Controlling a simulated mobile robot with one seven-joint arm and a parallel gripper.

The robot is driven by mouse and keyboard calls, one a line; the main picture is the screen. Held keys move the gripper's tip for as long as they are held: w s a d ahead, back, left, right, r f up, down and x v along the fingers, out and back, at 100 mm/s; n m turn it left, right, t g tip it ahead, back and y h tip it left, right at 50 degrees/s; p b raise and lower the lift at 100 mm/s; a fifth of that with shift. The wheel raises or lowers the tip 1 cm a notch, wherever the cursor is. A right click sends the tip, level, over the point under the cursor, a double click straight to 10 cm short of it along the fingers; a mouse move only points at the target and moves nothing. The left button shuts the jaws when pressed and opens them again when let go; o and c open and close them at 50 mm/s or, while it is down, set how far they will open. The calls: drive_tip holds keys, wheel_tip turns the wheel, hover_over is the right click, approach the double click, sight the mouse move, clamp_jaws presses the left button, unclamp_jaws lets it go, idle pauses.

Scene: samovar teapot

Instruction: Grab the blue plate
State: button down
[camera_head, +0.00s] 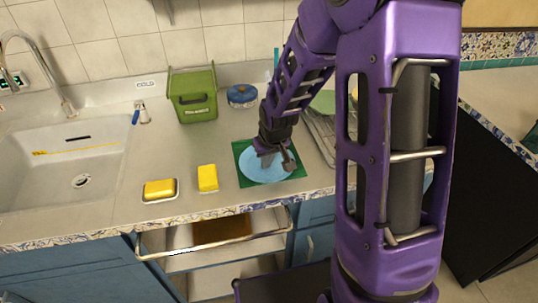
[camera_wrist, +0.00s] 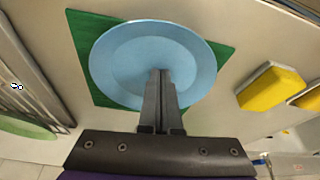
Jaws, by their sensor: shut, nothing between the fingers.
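The blue plate (camera_head: 262,168) is light blue and lies on a dark green square mat (camera_head: 245,181) on the counter. My gripper (camera_head: 278,160) is over the plate's right part in the head view and hides some of it. In the wrist view the plate (camera_wrist: 130,62) fills the upper middle, with the green mat (camera_wrist: 88,30) showing around it. My gripper's fingers (camera_wrist: 160,75) are together and empty, with their tips over the plate's middle. I cannot tell whether they touch it.
Two yellow sponges, one (camera_head: 207,178) bare and one (camera_head: 159,189) in a dish, lie left of the mat. A green bin (camera_head: 193,96) and a blue pot (camera_head: 242,95) stand behind. A dish rack (camera_head: 322,135) is close on the right. The sink (camera_head: 70,160) is at left.

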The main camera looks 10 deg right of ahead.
sight(271, 177)
drive_tip(key=s, duration=0.2)
drive_tip(key=shift+s+d+r, duration=0.1)
drive_tip(key=shift+s+d, duration=0.15)
drive_tip(key=shift+s, duration=0.75)
drive_tip(key=shift+s+d, duration=0.1)
